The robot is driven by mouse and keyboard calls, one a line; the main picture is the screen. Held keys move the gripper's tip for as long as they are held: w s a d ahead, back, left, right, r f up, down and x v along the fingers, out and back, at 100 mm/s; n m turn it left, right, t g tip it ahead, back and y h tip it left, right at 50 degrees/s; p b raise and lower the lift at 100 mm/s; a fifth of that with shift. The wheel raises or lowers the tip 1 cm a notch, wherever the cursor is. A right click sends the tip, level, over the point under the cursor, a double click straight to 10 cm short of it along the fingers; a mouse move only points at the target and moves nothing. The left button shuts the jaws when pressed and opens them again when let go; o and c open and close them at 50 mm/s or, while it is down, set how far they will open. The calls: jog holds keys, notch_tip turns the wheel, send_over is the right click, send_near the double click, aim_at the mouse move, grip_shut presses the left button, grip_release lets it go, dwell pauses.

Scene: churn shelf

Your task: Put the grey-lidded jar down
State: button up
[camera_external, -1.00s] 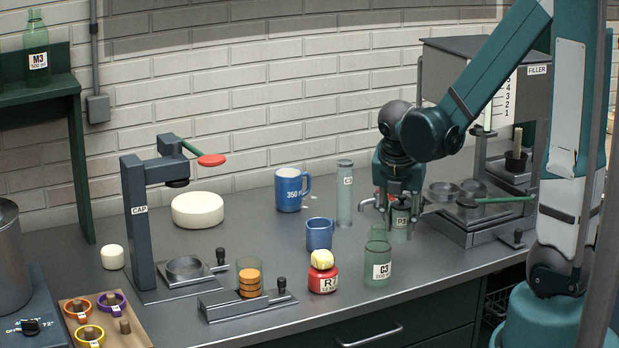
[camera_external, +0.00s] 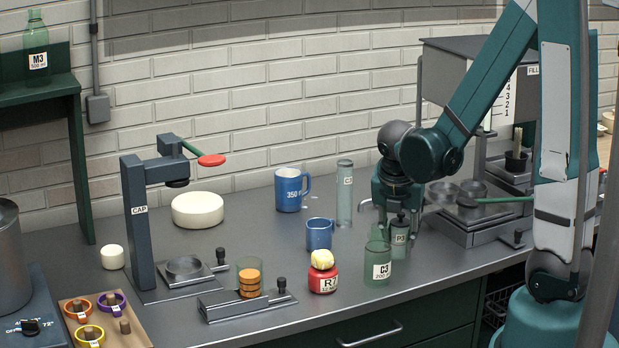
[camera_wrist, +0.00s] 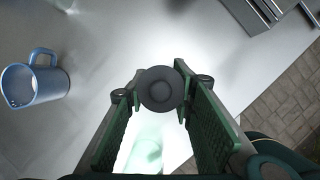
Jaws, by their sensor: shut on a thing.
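The grey-lidded jar, marked P3 (camera_external: 399,237), is upright in my gripper (camera_external: 398,208), right behind and beside the green bottle C3 (camera_external: 377,265). My gripper is shut on it near the lid. In the wrist view the round grey lid (camera_wrist: 160,88) sits between my two green finger pads. I cannot tell whether the jar's base touches the counter (camera_external: 440,262). A pale green glass shape (camera_wrist: 146,152) shows between the fingers at the bottom of the wrist view.
A small blue mug (camera_external: 319,234) and a red jar (camera_external: 323,278) stand to the left. A tall clear bottle (camera_external: 344,195) and a larger blue mug (camera_external: 290,190) stand behind. The filler's metal stand (camera_external: 470,225) is close on the right. Some counter is bare in front of the filler.

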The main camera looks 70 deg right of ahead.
jog(key=shift+f, duration=0.15)
jog(key=o, duration=0.5)
jog(key=shift+f, duration=0.1)
jog(key=o, duration=0.5)
jog(key=shift+r, duration=0.25)
jog(key=shift+p+v, duration=1.3)
jog(key=shift+v, duration=4.6)
